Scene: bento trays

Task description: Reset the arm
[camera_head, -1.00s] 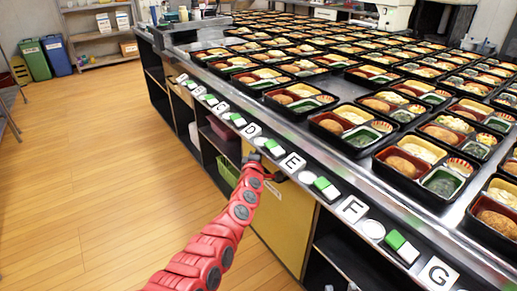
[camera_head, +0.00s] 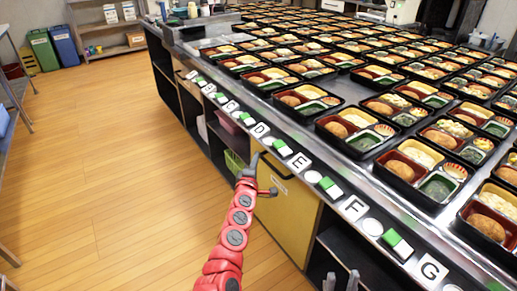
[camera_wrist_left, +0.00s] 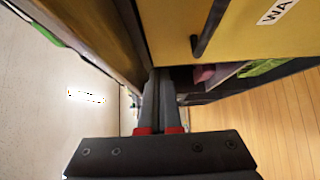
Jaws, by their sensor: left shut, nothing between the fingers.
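My left gripper (camera_head: 251,163), on the red segmented arm, is shut and empty in front of the yellow cabinet door (camera_head: 288,212), below the counter's labelled edge. In the left wrist view its two dark fingers (camera_wrist_left: 160,90) lie together. The door's dark handle (camera_wrist_left: 208,28) is close by, apart from the fingers in that view. My right gripper (camera_head: 341,281) shows only as two grey finger ends at the bottom edge of the head view, with a gap between them. The rest of it is out of frame.
The steel counter (camera_head: 200,52) carries many black bento trays (camera_head: 354,130). Letter plates and green-white switches line its front edge. Open dark shelves (camera_head: 345,250) are beneath. The wooden floor (camera_head: 120,170) at left is clear, with a table at the far left.

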